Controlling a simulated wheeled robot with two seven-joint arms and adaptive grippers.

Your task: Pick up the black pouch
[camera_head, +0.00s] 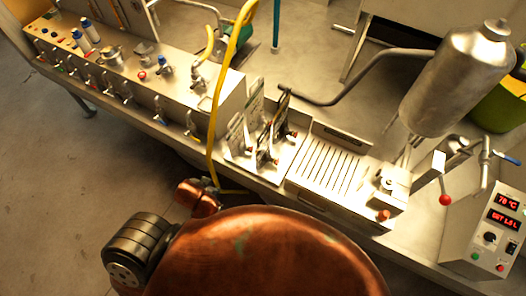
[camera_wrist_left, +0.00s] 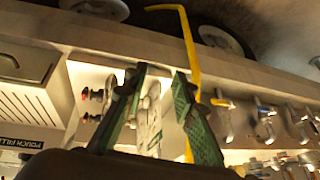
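In the head view, several upright pouches stand in a rack (camera_head: 283,160) on the bench. Pale printed pouches (camera_head: 236,134) are on its left, and narrow dark shapes with red caps, including what looks like the black pouch (camera_head: 283,112), are on its right. In the left wrist view, my left gripper (camera_wrist_left: 160,74) has two dark fingers with green pads, spread apart with a gap. A pale pouch (camera_wrist_left: 149,120) shows between and beyond them; I see no contact. The left finger partly covers the rack's dark shapes, so the black pouch is not clear there. My right gripper is not in view.
Right of the rack is a slatted tray (camera_head: 328,168). A yellow pipe (camera_head: 216,115) rises close on its left, beside a row of taps (camera_head: 160,110). A steel tank (camera_head: 458,80) and control box (camera_head: 488,230) stand at right.

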